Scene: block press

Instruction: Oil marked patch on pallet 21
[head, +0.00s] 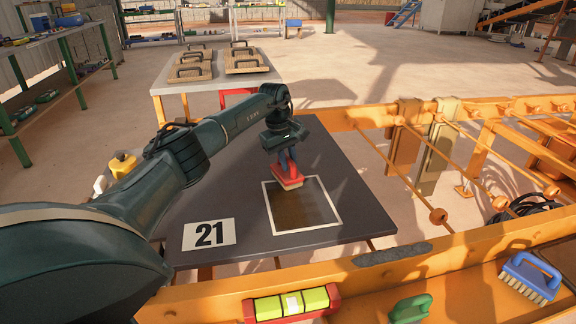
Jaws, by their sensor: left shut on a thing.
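The dark pallet (240,160) carries a white card with the number 21 (209,234). A white square outline marks a patch (300,215) on the pallet, and the surface inside it looks dark brown, darker toward the bottom. My left gripper (287,160) points down over the patch's upper left edge. It is shut on a red tool (287,180) with a pale underside, which covers part of the upper outline. I cannot tell whether the tool touches the surface. My right gripper is not in view.
An orange beam in front holds a red-and-yellow spirit level (292,304), a green-handled tool (410,308) and a blue brush (530,278). Orange rails with rods (440,215) stand at the right. A table behind holds several handled boards (190,72). Shelves stand at left.

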